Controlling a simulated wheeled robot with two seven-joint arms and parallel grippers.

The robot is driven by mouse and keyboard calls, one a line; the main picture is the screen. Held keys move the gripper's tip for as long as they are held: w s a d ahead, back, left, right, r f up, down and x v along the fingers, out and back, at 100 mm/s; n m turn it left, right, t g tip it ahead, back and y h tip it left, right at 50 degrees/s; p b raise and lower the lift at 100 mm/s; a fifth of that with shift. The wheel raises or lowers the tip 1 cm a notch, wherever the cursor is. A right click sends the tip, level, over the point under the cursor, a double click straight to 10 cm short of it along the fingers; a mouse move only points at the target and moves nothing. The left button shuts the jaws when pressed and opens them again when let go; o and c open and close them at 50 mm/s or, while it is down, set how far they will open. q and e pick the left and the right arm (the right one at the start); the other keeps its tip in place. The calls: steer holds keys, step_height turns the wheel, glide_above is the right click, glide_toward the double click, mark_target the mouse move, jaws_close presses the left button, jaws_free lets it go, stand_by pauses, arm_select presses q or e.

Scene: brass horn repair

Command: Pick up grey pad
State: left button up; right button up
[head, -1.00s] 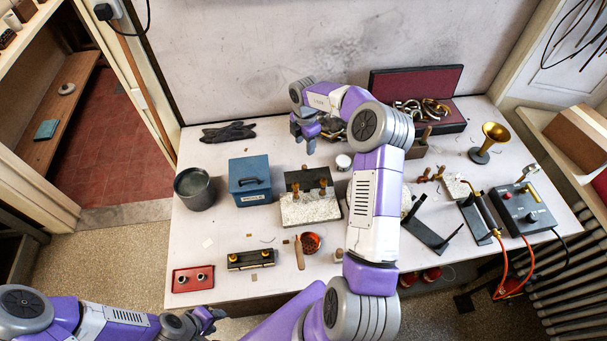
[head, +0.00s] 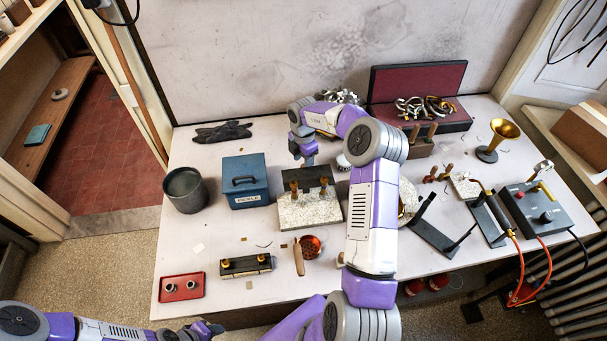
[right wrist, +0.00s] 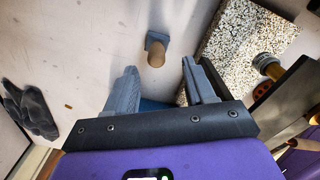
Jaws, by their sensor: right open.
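In the right wrist view, a small grey-blue pad (right wrist: 156,40) with a rounded tan knob lies on the pale bench top, ahead of my right gripper's fingertips. My right gripper (right wrist: 158,75) is open, with nothing between its fingers. In the head view my right gripper (head: 307,160) hangs just beyond the speckled block, right of the blue box. I cannot make out the pad in the head view; the gripper or arm may hide it. My left gripper (head: 212,328) is low at the front edge, too small to read.
The speckled block (head: 310,213) with brass-topped pegs stands close to my right gripper. The blue box (head: 245,180) is left of it, and dark gloves (head: 222,132) lie behind. A grey pot (head: 185,190) and red tray (head: 181,288) are further left.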

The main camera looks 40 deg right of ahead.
mark_target(303, 165)
steer(key=f, duration=0.5)
steer(key=shift+w+d+b, duration=0.2)
steer(key=shift+b, duration=0.1)
steer(key=shift+r, duration=0.1)
steer(key=shift+c, duration=0.3)
jaws_close()
